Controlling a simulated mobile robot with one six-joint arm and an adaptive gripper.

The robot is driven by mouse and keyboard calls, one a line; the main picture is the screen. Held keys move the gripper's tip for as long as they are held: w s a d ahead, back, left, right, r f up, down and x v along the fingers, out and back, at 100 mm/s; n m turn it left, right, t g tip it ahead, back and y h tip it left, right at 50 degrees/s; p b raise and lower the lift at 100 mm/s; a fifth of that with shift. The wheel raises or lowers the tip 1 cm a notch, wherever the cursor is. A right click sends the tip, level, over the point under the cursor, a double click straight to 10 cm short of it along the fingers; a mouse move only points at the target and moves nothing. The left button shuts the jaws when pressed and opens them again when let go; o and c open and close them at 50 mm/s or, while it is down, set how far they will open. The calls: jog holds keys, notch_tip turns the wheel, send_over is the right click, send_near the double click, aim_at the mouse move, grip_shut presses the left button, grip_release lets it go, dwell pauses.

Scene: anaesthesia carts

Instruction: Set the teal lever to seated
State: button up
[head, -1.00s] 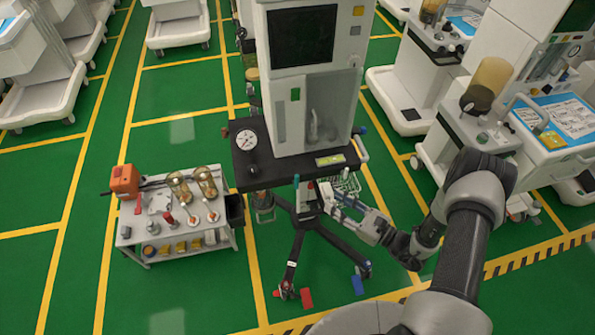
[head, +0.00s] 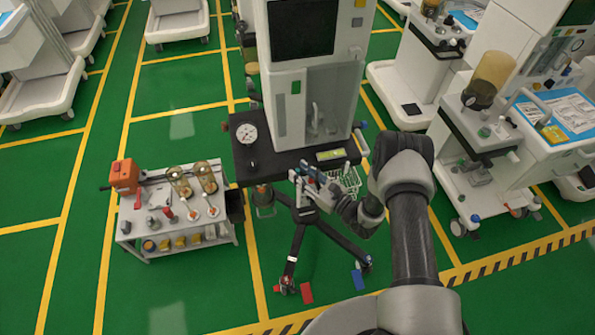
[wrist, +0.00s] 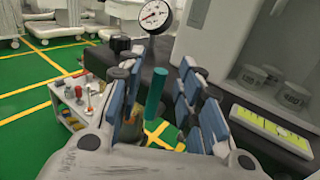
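The teal lever (wrist: 156,93) stands as a slim, slightly tilted rod in the wrist view. It appears between the two blue-padded fingers of my gripper (wrist: 162,78), with a gap showing on both sides. My gripper is open. In the head view my gripper (head: 310,176) is at the front edge of the dark shelf of the central anaesthesia cart (head: 262,172). The lever is too small or covered to make out clearly there.
A round gauge (wrist: 154,16) and a black knob (wrist: 120,43) are near the fingers. A yellow-green display panel (wrist: 270,130) is on the shelf at right. A small trolley (head: 174,217) with bottles stands left of the cart. A wire basket (head: 347,180) hangs right of my gripper.

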jog(key=shift+x, duration=1.1)
jog(key=shift+c, duration=0.6)
grip_shut()
